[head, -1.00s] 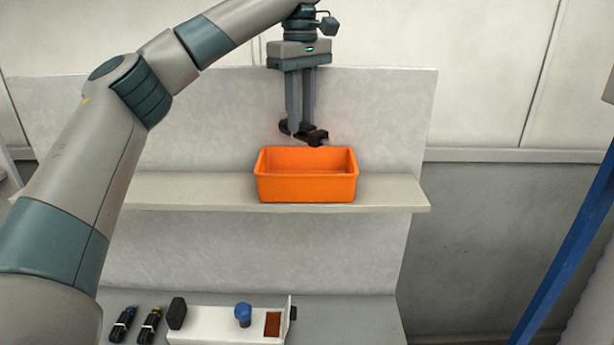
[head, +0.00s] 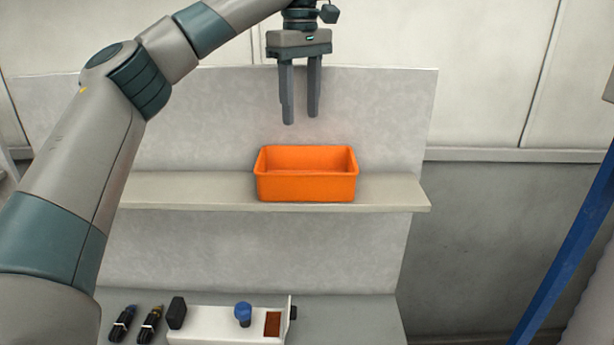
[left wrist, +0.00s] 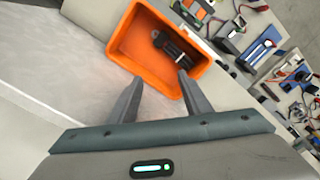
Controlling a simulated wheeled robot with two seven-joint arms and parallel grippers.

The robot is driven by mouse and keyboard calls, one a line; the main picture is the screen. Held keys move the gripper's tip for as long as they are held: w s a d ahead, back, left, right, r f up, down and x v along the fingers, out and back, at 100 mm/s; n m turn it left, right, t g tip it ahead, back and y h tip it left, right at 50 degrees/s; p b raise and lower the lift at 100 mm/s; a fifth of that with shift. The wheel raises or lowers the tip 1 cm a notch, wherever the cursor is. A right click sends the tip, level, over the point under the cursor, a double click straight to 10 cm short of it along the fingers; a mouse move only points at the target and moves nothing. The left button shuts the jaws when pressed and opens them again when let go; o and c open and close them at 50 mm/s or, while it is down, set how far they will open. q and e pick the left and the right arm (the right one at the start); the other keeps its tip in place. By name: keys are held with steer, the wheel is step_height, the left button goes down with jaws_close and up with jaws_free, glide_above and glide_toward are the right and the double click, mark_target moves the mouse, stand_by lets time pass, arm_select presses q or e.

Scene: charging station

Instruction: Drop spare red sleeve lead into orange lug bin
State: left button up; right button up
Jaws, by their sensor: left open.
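The orange lug bin (head: 306,188) stands on the shelf in the head view, and it also shows in the left wrist view (left wrist: 136,38). A dark, bundled lead (left wrist: 174,46) lies inside the bin in the left wrist view; its red sleeve cannot be made out. In the head view the bin's front wall hides it. My left gripper (head: 300,118) is open and empty, pointing down above the bin, apart from it. Its fingers also show in the left wrist view (left wrist: 156,92). My right gripper is not in view.
The shelf (head: 390,195) is bare on both sides of the bin. On the lower bench are two dark bundled leads (head: 122,323), a black block (head: 176,312) and a white fixture (head: 215,322) with a blue knob (head: 243,314). A blue post (head: 565,260) stands at the right.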

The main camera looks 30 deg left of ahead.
arm_select(q)
step_height(320, 180, up, 16)
stand_by(1.1)
steer(key=shift+d+f, duration=0.1)
steer(key=shift+f, duration=0.1)
stand_by(0.8)
